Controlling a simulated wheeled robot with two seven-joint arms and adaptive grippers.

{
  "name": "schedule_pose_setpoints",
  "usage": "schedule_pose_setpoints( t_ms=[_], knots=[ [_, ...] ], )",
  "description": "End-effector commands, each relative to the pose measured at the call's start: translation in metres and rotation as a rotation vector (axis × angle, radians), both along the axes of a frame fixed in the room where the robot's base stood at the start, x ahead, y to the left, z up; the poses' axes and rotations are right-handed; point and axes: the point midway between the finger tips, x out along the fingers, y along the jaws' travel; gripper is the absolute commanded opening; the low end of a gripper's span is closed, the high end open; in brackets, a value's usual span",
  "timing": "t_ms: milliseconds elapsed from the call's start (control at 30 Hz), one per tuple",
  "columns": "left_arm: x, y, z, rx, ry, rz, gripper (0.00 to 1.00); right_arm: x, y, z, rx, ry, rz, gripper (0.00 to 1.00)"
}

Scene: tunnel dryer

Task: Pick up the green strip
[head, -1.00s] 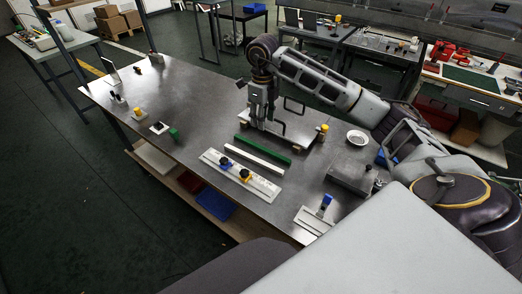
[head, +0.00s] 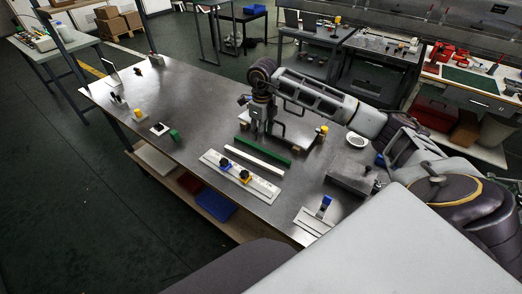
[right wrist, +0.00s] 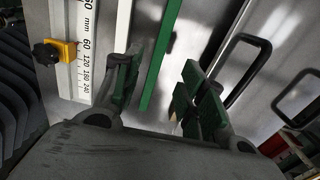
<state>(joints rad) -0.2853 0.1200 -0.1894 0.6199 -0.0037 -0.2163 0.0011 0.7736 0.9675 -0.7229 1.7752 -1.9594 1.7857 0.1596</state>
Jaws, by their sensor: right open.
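The green strip (head: 263,151) lies flat on the dark metal table, beside and parallel to a white strip (head: 257,158). My right gripper (head: 257,134) is low over the table, just behind the green strip in the head view. In the right wrist view its two green-padded fingers (right wrist: 164,88) are apart with nothing held between them. The green strip (right wrist: 162,52) runs lengthwise through that view, seen in the gap and close to the left finger. I cannot tell the exact height of the fingertips above it. My left gripper is out of view.
A small green block (head: 174,135) is to the left. A white bowl (head: 357,139) is to the right. The table's left middle is mostly clear.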

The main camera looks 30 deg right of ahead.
Motion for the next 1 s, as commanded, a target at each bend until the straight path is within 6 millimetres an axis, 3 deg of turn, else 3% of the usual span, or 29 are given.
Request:
schedule_pose_setpoints(
  t_ms=[200,733,1000],
  knots=[
    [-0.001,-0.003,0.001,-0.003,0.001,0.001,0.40,0.000,0.000,-0.023,0.000,0.002,0.001,0.41],
    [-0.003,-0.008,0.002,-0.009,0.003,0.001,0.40,0.000,0.001,-0.030,0.001,0.001,0.001,0.41],
    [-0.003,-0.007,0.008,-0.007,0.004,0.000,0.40,0.002,0.003,-0.054,0.001,0.004,0.000,0.41]
  ],
)
